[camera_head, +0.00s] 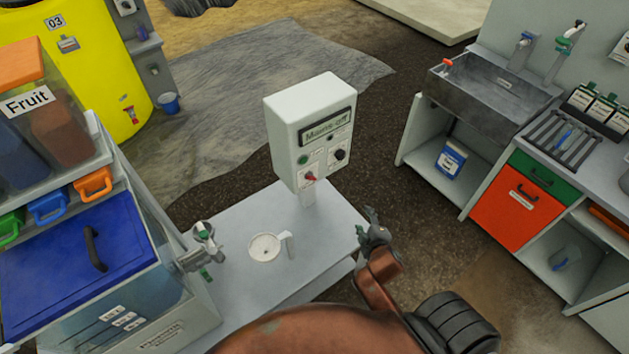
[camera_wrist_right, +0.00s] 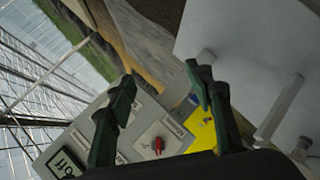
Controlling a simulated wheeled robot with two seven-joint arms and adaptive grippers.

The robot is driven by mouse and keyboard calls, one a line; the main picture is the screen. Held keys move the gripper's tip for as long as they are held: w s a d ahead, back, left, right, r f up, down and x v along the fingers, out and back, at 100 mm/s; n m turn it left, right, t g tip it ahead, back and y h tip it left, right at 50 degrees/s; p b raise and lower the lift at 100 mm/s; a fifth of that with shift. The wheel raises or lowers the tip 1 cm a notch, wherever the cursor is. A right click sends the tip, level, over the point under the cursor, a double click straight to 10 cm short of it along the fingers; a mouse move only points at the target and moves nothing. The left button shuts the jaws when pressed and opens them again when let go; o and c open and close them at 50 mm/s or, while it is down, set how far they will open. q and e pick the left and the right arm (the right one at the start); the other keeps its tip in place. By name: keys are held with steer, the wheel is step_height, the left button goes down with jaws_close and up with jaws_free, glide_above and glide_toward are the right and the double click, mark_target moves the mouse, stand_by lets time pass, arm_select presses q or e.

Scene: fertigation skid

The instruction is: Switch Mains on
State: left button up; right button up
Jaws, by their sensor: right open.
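The control box (camera_head: 296,125) is pale grey and stands on a short post at the back of a grey bench. Its display (camera_head: 327,125) reads "Mains: off". A red switch (camera_head: 310,177) sits low on the panel, with a green button (camera_head: 303,159) and a black knob (camera_head: 340,155) above it. My right gripper (camera_head: 366,224) is open and empty, to the right of the box and apart from it. In the right wrist view the red switch (camera_wrist_right: 158,146) shows between and below my open fingers (camera_wrist_right: 160,82). My left gripper is not in view.
A white jug (camera_head: 265,247) stands on the bench in front of the box. A tap (camera_head: 203,238) and a blue-lidded tank (camera_head: 60,250) are at left. A sink (camera_head: 490,100) and an orange-fronted cabinet (camera_head: 520,200) stand at right, across open ground.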

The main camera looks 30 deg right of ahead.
steer(key=w+r+n+t+y, duration=0.1)
steer(key=w+r+n+t, duration=0.4)
steer(key=w+n, duration=0.35)
steer(key=n+t+y, duration=0.2)
steer(key=n+y, duration=0.3)
steer(key=n, duration=0.6)
glide_toward(313, 179)
steer(key=w, duration=0.2)
steer(key=shift+y, duration=0.4)
steer(key=w, duration=0.7)
steer(key=shift+w+a+f+p, duration=0.1)
steer(key=shift+f+p, duration=0.05)
steer(key=shift+p, duration=0.15)
steer(key=c, duration=1.2)
